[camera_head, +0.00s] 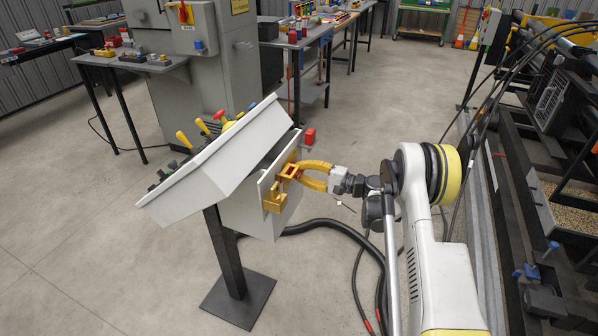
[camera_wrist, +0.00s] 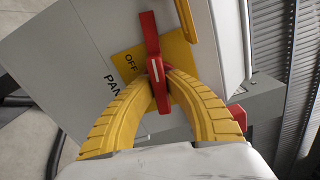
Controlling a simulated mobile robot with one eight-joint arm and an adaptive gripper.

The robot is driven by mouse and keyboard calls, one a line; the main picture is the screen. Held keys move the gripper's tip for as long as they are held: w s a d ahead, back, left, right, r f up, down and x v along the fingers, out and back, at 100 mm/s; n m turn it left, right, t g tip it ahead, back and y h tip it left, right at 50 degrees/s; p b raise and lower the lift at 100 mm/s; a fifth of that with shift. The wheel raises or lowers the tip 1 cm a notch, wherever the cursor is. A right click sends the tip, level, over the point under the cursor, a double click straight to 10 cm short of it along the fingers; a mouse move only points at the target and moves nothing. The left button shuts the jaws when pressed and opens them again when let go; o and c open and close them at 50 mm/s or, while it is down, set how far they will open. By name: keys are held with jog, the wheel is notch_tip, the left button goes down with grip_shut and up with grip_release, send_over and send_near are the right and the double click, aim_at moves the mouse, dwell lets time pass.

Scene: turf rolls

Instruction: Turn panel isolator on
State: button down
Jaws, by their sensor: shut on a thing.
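The panel isolator has a red handle (camera_wrist: 161,88) with a white mark, on a yellow plate (camera_wrist: 128,62) on the side of a grey box. In the wrist view the handle runs nearly upright, and "OFF" reads on the plate left of it. Part of a word, "PAN", shows on the box below. My gripper (camera_wrist: 160,71) has its curved yellow fingers shut on the handle, one on each side. In the head view my gripper (camera_head: 291,173) reaches the isolator from the right, and the red handle shows only in small part between the fingers.
The box hangs under a sloped console (camera_head: 215,160) with coloured levers, on a post with a floor plate (camera_head: 238,298). Black hoses (camera_head: 335,226) lie on the floor behind. A grey cabinet (camera_head: 190,60) and worktables stand beyond. Machine rails (camera_head: 520,200) run at the right.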

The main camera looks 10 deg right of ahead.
jog(key=m, duration=0.4)
jog(key=shift+m, duration=0.3)
jog(key=m, duration=0.3)
jog(key=shift+m, duration=0.3)
jog(key=m, duration=0.4)
jog(key=shift+m, duration=1.8)
jog(key=c, duration=1.4)
grip_release()
